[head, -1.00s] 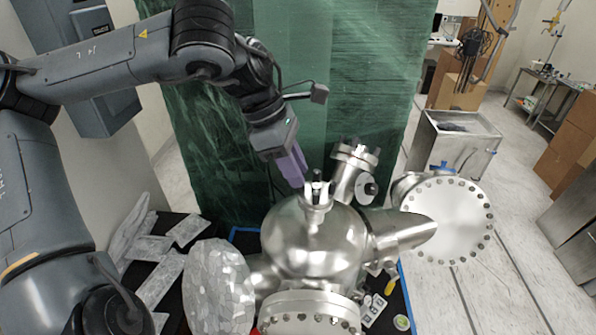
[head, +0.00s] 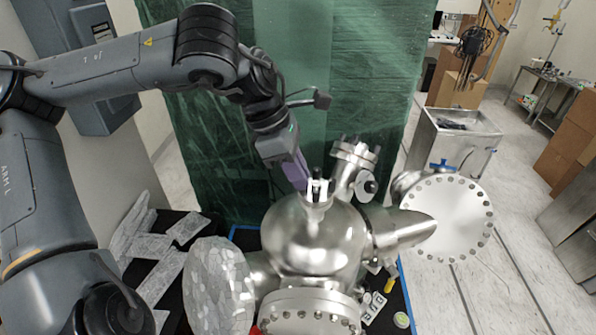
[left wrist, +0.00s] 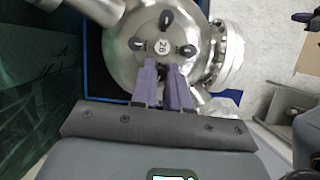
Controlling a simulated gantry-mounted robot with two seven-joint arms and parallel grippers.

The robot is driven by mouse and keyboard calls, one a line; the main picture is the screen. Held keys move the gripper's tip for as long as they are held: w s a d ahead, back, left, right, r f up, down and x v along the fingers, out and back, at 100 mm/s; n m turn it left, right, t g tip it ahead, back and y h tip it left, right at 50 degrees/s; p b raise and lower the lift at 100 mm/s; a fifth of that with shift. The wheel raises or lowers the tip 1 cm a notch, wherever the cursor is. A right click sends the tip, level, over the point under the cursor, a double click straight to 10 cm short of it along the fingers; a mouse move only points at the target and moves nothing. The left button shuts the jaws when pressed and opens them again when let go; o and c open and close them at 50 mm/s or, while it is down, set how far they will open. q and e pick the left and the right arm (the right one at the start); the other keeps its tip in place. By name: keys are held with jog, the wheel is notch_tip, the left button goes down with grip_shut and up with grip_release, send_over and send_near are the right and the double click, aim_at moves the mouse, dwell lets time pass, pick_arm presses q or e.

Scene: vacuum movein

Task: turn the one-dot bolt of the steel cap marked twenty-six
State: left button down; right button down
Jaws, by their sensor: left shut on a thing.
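The steel cap (head: 316,198) tops a short upright port on the rounded steel chamber (head: 312,240). In the left wrist view, the cap (left wrist: 151,58) shows a round label (left wrist: 161,45) reading 26, with dark bolts around it: a far bolt (left wrist: 166,19), a left bolt (left wrist: 136,43) and a right bolt (left wrist: 186,50). My left gripper (head: 303,186) reaches the cap from the upper left. Its purple fingers (left wrist: 163,65) are shut on a bolt at the cap's near side, which they mostly hide. Dot marks are too small to read. My right gripper is out of view.
An angled port with bolts (head: 354,155) stands close behind the cap. A large bolted flange (head: 450,222) sits to the right and a faceted foil-like disc (head: 218,290) to the left. A green plastic curtain (head: 300,75) hangs behind.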

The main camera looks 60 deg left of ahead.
pick_arm(q)
jog(key=shift+n+y, duration=0.5)
jog(key=shift+n, duration=0.6)
jog(key=c, duration=1.4)
grip_release()
jog(key=shift+s+r, duration=0.1)
jog(key=b+v, duration=0.1)
jog(key=v, duration=0.9)
jog(key=shift+s+r, duration=0.25)
